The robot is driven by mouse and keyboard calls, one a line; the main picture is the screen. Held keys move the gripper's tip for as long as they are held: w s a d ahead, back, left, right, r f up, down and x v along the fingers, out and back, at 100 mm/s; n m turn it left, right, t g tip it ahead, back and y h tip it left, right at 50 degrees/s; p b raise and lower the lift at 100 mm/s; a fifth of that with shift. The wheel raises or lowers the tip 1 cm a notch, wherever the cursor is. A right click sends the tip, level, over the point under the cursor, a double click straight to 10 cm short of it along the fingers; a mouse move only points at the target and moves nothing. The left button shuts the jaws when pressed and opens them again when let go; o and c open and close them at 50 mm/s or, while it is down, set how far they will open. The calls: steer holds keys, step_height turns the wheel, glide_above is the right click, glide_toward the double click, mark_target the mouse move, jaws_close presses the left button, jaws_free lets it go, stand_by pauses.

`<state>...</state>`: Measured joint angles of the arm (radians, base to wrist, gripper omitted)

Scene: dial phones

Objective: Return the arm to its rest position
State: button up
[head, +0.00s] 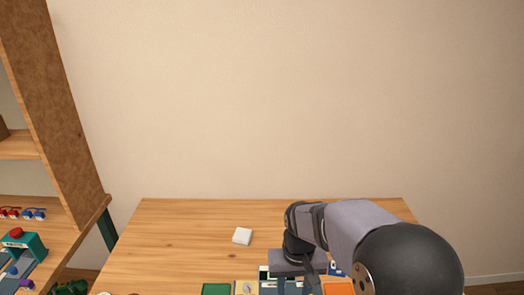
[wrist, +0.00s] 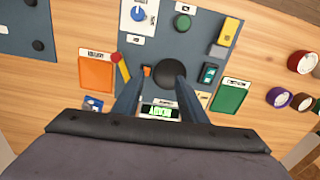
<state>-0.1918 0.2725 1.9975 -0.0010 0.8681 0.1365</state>
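My gripper (head: 294,286) is low over the front part of the wooden table (head: 180,240) in the head view, at the end of my grey and black arm. In the wrist view my gripper (wrist: 159,77) has its two fingers apart, with nothing visibly held between them. A dark round knob (wrist: 172,71) and a small orange piece (wrist: 147,71) show beyond the fingertips. A small green-lit display (wrist: 160,112) shows between the finger bases. Whether the fingers touch anything below is unclear.
A wooden shelf (head: 70,110) stands left.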

steer(key=s+d, duration=0.3)
steer(key=s, duration=0.4)
steer(key=s+d+f, duration=0.1)
steer(key=s+d, duration=0.3)
steer(key=s, duration=0.3)
steer(key=shift+s+f+m, duration=0.15)
steer(key=shift+f+m, duration=0.05)
steer(key=shift+m, duration=0.1)
steer(key=shift+r, duration=0.1)
stand_by(2.3)
